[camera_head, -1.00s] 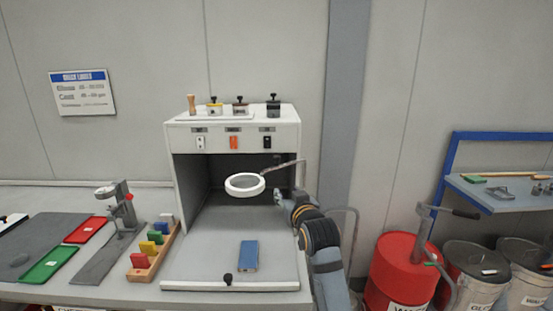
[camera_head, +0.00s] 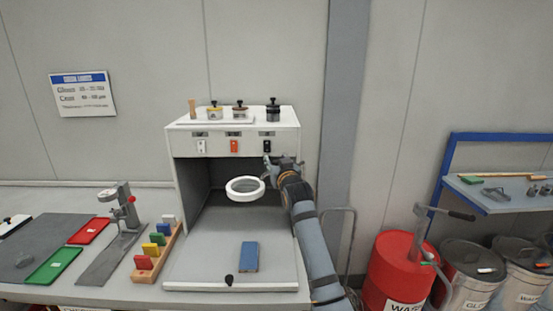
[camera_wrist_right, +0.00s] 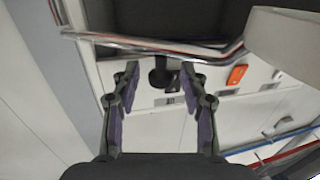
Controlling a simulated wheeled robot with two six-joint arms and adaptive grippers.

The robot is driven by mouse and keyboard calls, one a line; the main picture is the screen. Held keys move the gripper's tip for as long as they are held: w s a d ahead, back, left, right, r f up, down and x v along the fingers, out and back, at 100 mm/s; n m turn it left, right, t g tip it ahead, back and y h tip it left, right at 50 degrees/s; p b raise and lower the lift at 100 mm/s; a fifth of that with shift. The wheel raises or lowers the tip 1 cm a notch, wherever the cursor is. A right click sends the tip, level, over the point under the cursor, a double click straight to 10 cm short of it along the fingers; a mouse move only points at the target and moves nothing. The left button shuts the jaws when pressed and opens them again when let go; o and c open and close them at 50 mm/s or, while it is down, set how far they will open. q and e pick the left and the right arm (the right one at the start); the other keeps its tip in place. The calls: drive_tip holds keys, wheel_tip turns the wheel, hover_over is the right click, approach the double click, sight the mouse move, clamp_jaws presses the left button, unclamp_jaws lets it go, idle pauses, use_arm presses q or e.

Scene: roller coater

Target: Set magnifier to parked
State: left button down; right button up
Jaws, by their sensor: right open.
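The magnifier (camera_head: 245,197) is a white ring hanging in front of the open grey booth, roughly level. In the right wrist view its pale head (camera_wrist_right: 290,45) fills the upper right corner, and its thin metal arm (camera_wrist_right: 150,42) crosses just beyond my fingertips. My right gripper (camera_head: 268,165) is at the booth's upper right, right of the ring, and hides most of the metal arm in the head view. In the wrist view the right gripper (camera_wrist_right: 160,72) is open and empty, fingers apart on either side of a black knob. Contact with the arm cannot be told. My left gripper is not in view.
Orange (camera_head: 234,146) and black (camera_head: 267,146) switches sit on the booth's front panel, close to my gripper. Lidded jars (camera_head: 273,112) stand on top. A blue block (camera_head: 249,257) lies on the booth floor. A red drum (camera_head: 398,268) stands right of my arm.

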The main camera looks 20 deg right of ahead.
drive_tip(key=shift+w, duration=0.1)
clamp_jaws()
